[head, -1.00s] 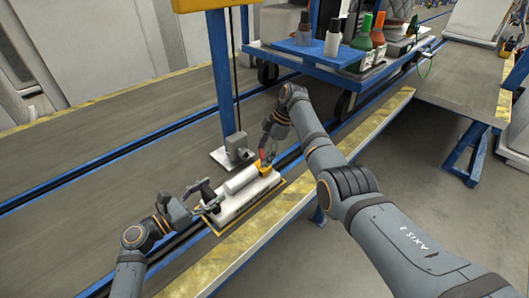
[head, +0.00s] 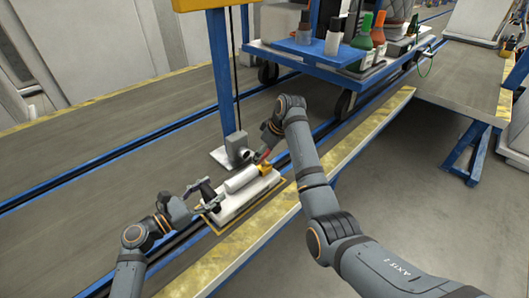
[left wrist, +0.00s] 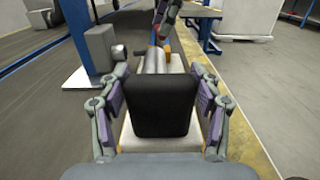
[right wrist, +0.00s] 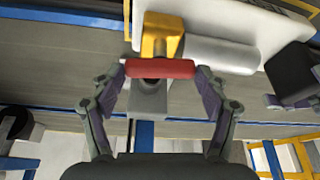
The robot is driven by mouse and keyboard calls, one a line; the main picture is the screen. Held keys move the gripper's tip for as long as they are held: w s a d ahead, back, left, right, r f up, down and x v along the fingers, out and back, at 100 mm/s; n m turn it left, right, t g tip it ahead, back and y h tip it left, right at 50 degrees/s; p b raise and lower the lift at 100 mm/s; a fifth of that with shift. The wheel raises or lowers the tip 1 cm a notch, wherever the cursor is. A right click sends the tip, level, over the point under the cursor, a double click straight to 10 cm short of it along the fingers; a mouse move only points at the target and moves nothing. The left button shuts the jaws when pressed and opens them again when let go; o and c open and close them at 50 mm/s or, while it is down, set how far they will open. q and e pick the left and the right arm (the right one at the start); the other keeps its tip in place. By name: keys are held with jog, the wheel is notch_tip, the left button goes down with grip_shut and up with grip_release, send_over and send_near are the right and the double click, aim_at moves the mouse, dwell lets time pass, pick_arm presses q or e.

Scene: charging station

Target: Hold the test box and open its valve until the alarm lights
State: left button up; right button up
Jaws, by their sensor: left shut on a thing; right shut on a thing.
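The test box is a white base (head: 240,205) with a pale cylinder (head: 241,180) on top and a yellow valve body (head: 265,169) at one end. My left gripper (head: 210,198) is shut on the black block (left wrist: 163,105) at the other end, a finger on each side. My right gripper (right wrist: 160,78) is shut on the red valve handle (right wrist: 160,68), which spans between its fingertips beside the yellow body. In the head view the right arm partly hides that handle. No lit alarm is visible.
A grey unit (head: 237,147) on a pale plate stands just behind the box, by a blue post (head: 222,80). A blue cart (head: 300,52) with bottles stands beyond. The conveyor is clear at left; its yellow-striped edge (head: 240,243) runs in front.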

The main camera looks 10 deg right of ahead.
jog(key=shift+m+t, duration=0.3)
jog(key=shift+m, duration=0.6)
jog(key=shift+h, duration=0.3)
jog(key=o, duration=1.2)
jog(key=shift+c, duration=0.2)
pick_arm(q)
jog(key=o, duration=1.5)
pick_arm(e)
jog(key=v, duration=0.7)
jog(key=shift+r, duration=0.15)
